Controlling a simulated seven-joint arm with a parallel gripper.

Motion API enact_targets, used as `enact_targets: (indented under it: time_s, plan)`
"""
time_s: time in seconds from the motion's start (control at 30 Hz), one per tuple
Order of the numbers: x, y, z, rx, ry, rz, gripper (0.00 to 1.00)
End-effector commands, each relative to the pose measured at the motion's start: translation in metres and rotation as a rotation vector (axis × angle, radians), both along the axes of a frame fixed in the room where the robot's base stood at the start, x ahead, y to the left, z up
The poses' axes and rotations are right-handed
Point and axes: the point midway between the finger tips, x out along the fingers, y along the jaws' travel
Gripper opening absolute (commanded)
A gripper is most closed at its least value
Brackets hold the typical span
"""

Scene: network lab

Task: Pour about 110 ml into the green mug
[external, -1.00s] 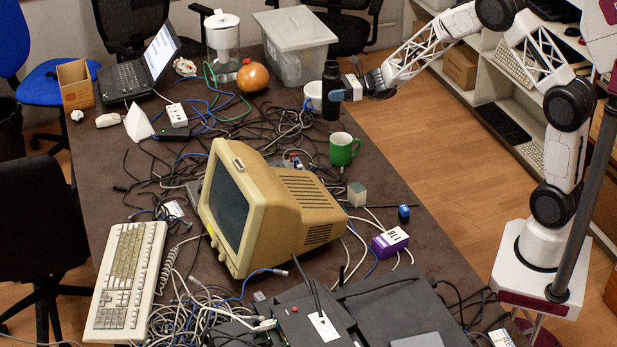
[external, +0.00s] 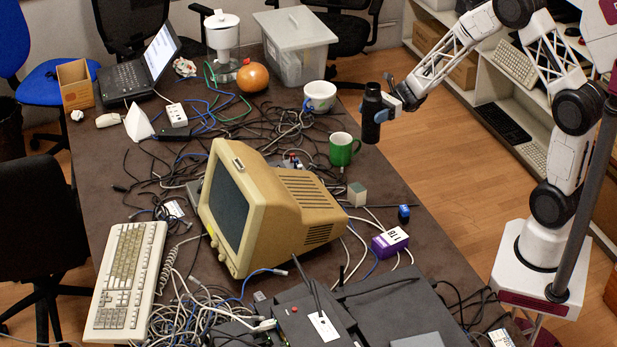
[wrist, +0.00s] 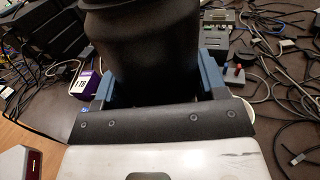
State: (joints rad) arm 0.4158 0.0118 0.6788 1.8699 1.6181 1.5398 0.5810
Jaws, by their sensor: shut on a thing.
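The green mug (external: 343,150) stands upright on the table, with a pale inside; no liquid can be made out in it from here. My gripper (external: 379,113) is shut on a black bottle (external: 371,118) and holds it upright, to the right of the mug and a little higher in the external view. In the wrist view the dark bottle (wrist: 145,50) fills the top middle between my gripper's blue fingers (wrist: 157,88). The bottle's contents are hidden.
A white bowl-like cup (external: 319,96) stands behind the mug. A beige monitor (external: 265,205) is in front and left of it. A purple box (external: 390,242) and a small pale cube (external: 357,194) lie nearer. Tangled cables cover much of the table (external: 440,262).

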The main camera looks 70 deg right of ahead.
Motion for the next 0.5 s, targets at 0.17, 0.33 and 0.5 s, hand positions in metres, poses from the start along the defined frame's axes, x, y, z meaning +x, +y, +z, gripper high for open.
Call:
enact_targets:
  time_s: [0.17, 0.33, 0.5]
  plan:
    - [0.000, 0.000, -0.021, 0.000, 0.001, 0.000, 0.22]
    - [0.000, 0.000, -0.050, 0.001, 0.002, -0.001, 0.22]
    - [0.001, 0.000, -0.084, 0.002, 0.002, -0.001, 0.22]
